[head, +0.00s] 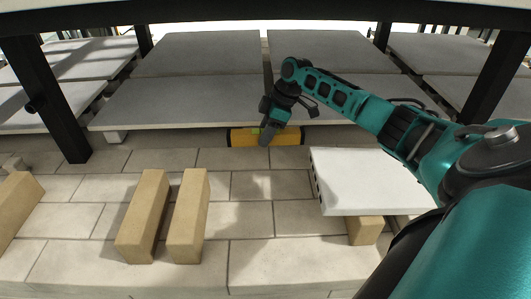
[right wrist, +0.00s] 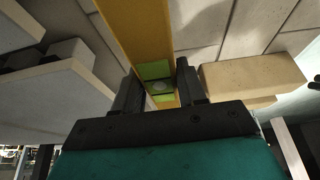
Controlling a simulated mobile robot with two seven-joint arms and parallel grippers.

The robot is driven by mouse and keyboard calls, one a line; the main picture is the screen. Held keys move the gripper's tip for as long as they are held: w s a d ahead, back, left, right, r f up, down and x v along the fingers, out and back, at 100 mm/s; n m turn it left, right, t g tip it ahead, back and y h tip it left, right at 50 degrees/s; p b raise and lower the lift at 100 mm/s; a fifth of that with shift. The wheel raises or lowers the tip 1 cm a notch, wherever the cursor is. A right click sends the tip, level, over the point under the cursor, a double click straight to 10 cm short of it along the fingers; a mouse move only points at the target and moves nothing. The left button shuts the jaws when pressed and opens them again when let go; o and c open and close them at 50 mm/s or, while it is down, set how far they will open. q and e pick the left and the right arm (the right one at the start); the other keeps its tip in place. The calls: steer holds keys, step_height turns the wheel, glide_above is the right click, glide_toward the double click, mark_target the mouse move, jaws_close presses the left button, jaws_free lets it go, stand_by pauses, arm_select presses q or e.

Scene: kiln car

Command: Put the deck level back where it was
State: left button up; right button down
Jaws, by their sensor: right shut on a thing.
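The deck level is a yellow bar with dark ends (head: 290,136). In the head view it lies crosswise just in front of the near edge of a grey slab. My right gripper (head: 266,132) is over its middle and shut on it. In the right wrist view the level (right wrist: 140,35) runs from the top edge down between the two fingers of the right gripper (right wrist: 160,88), with its green vial window between them. The gripper hides part of the level. I cannot tell whether the level touches the deck. My left gripper is not in view.
Large grey slabs (head: 185,100) fill the back. A pale slab (head: 365,190) stands at right, with a tan block (head: 363,230) under its front. Two tan blocks (head: 143,215) (head: 189,215) stand at left-centre; another (head: 15,205) is far left. Black posts (head: 45,90) (head: 497,75) flank the deck.

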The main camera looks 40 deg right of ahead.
mark_target(281, 131)
step_height(281, 131, down, 9)
steer(key=b, duration=0.3)
steer(key=shift+f, duration=0.35)
steer(key=c, duration=0.6)
jaws_free()
steer(key=shift+c, duration=0.2)
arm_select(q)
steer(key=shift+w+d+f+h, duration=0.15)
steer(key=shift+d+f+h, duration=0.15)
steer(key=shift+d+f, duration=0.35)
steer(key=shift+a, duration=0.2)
arm_select(e)
steer(key=shift+r, duration=0.15)
steer(key=p+v, duration=0.3)
steer(key=v, duration=0.7)
steer(key=shift+r, duration=0.2)
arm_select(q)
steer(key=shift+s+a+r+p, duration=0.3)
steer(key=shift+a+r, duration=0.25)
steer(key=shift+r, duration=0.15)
arm_select(e)
steer(key=shift+s+d+r, duration=0.2)
steer(key=shift+s+r, duration=0.05)
steer(key=shift+r, duration=0.4)
